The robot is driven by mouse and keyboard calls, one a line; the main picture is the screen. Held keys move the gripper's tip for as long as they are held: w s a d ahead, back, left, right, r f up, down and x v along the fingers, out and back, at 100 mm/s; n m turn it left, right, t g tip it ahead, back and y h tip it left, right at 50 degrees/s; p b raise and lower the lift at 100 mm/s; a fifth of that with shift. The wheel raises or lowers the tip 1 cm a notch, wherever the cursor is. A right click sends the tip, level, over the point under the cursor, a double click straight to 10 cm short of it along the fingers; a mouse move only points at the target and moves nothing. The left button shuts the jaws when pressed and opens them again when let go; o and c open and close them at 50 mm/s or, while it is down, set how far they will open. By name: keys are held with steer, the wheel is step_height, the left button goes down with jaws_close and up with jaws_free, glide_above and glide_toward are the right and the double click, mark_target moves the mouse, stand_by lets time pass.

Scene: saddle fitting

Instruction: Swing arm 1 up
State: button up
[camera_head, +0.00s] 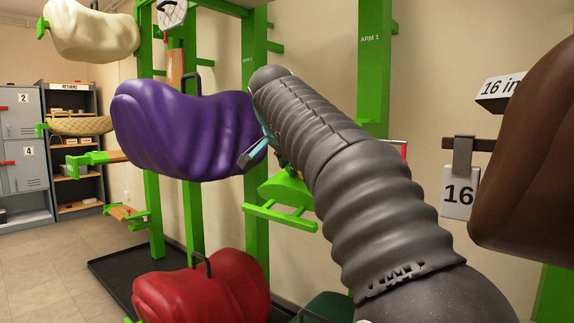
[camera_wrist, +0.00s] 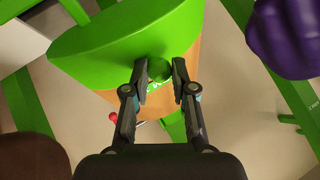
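A green post labelled ARM 1 (camera_head: 371,80) stands at the upper right of centre in the head view. In the wrist view a broad green piece with a curved edge (camera_wrist: 105,42) fills the upper left, with a wooden-looking face (camera_wrist: 190,60) beside it. A round green knob (camera_wrist: 159,70) lies between my gripper's fingertips (camera_wrist: 160,80) and nearly fills the gap, so the fingers look closed on it. In the head view my own arm hides most of my gripper. A curved green rack piece (camera_head: 287,190) shows just left of my arm.
A purple saddle (camera_head: 185,130) hangs left of my arm, and a red one (camera_head: 205,290) sits below. A brown saddle (camera_head: 535,160) is close at the right, near a hanging "16" tag (camera_head: 459,194). Lockers (camera_head: 20,150) and RETURNS shelves (camera_head: 75,140) stand far left, with open floor before them.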

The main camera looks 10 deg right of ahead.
steer(key=o, duration=0.4)
steer(key=shift+d, duration=0.1)
steer(key=v, duration=1.2)
